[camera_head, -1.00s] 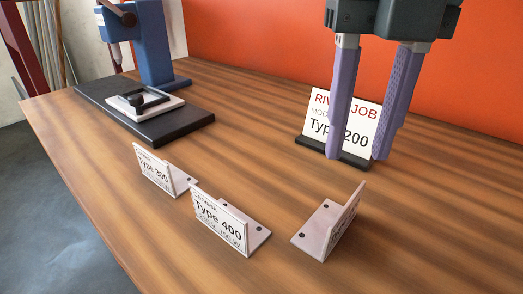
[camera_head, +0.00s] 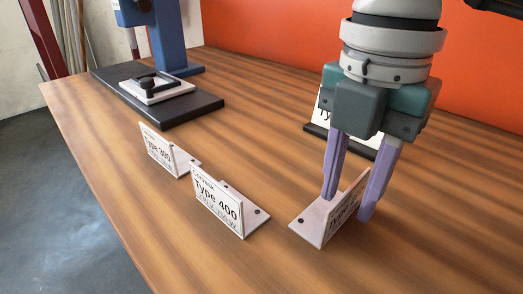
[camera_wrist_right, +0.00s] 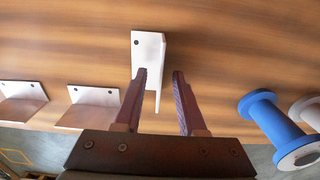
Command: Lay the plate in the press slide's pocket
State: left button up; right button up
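Three white L-shaped plates stand on the wooden table: one labelled Type 300 (camera_head: 157,151), one labelled Type 400 (camera_head: 217,200) and a third (camera_head: 310,222) at the right with its lettering too slanted to read. My right gripper (camera_head: 346,209) is open and points down around the third plate's upright, one finger on each side. In the right wrist view that plate (camera_wrist_right: 149,55) shows between the open fingers (camera_wrist_right: 160,72), and I cannot tell whether they touch it. The press slide (camera_head: 155,90) is pale, with a dark-framed pocket, on the black base of the blue press. My left gripper is out of view.
A sign (camera_head: 321,112) stands on a black foot behind my right gripper, mostly hidden now. The blue press column (camera_head: 175,35) rises at the back left. Blue (camera_wrist_right: 268,118) and whitish (camera_wrist_right: 308,112) spool-like things show at right in the wrist view.

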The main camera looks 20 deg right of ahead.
notch_tip(320, 180, down, 2)
jog(key=shift+c, duration=0.2)
grip_shut()
dwell(1.3)
